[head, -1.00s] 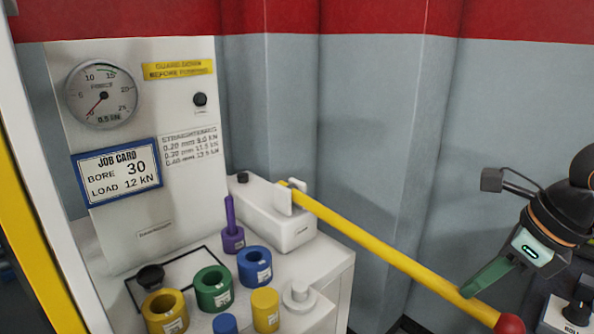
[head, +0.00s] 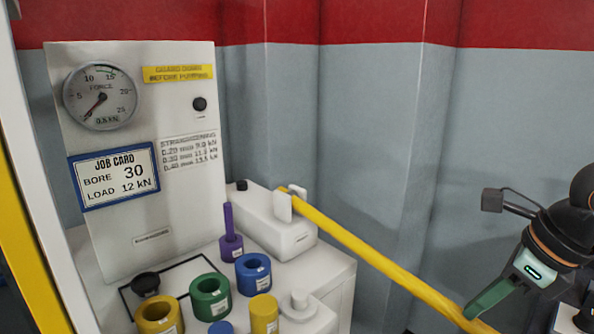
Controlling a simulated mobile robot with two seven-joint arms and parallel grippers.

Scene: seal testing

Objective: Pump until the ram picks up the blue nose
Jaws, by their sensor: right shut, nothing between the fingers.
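The yellow pump lever (head: 372,258) slopes down to the right from the white pump block (head: 262,217). My right gripper (head: 474,314) is shut and empty, its green fingers against or just over the lever's lower end; contact is not certain. A blue piece (head: 222,327), possibly the blue nose, is cut off by the bottom edge. The ram is not in view. My left gripper is not in view.
Blue (head: 254,274), green (head: 210,298) and yellow (head: 160,315) rings stand on the bench, with a purple upright tool (head: 231,232) and a yellow cylinder (head: 264,314). A job card (head: 114,176) reads bore 30, load 12 kN. Grey wall stands behind the lever.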

